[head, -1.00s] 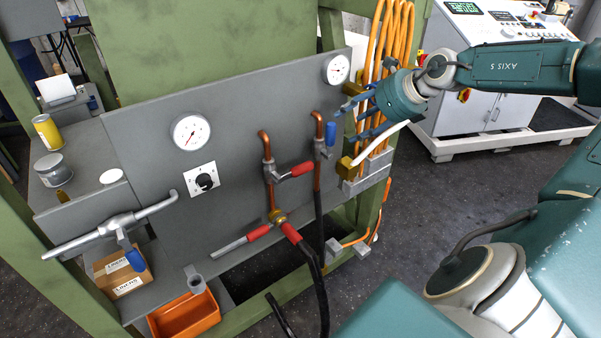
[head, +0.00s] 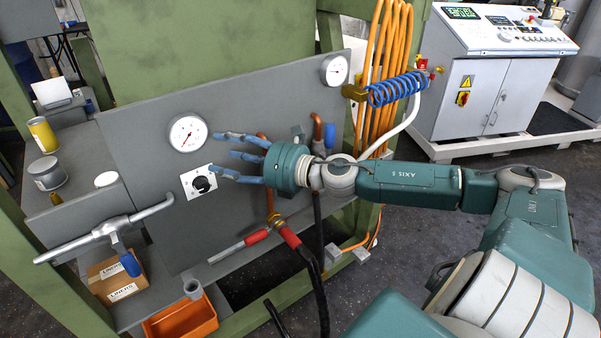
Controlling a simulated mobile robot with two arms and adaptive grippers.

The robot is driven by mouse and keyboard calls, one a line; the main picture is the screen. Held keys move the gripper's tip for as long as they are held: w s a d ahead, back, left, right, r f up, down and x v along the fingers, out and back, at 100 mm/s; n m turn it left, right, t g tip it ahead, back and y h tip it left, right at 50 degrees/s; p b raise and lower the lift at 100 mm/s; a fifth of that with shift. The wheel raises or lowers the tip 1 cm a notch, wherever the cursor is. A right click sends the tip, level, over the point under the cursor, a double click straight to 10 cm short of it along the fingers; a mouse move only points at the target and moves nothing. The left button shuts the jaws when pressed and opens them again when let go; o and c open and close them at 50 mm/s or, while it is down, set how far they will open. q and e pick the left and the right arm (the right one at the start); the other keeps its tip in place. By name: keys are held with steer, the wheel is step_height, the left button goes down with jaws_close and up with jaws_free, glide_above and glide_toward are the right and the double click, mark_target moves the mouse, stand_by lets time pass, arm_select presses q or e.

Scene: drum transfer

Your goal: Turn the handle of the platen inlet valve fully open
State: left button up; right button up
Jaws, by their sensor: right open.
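My right gripper (head: 224,154) is open and empty, its blue fingers spread and pointing left in front of the grey panel (head: 140,145). The fingers are between a round gauge (head: 188,133) and a black knob on a white plate (head: 201,184). The hand hides the middle of the copper pipes and the upper red handle. A blue handle (head: 330,137) shows just right of the hand. No readable label shows which valve is the platen inlet. My left gripper is not in view.
A grey pipe with a blue lever (head: 130,264) crosses the panel's left side. An orange bin (head: 180,318) and a cardboard box (head: 116,279) are below. Orange hoses (head: 388,45) and a coiled blue hose (head: 398,89) hang at right. A control cabinet (head: 490,85) stands behind.

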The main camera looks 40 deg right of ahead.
steer(key=s+d+f+m+g+h+b, duration=0.1)
steer(key=s+d+f+m+h, duration=0.5)
steer(key=m, duration=0.4)
steer(key=s+d+f+m+g+h+b, duration=0.1)
steer(key=s+d+f+m+h, duration=0.3)
steer(key=s+d+m+h, duration=0.5)
steer(key=shift+m+y, duration=0.5)
steer(key=shift+y, duration=0.2)
steer(key=x, duration=0.4)
steer(key=a+p+x, duration=0.1)
steer(key=x, duration=0.7)
steer(key=shift+w+f, duration=0.15)
steer(key=shift+w, duration=0.5)
steer(key=shift+a, duration=0.1)
jaws_close()
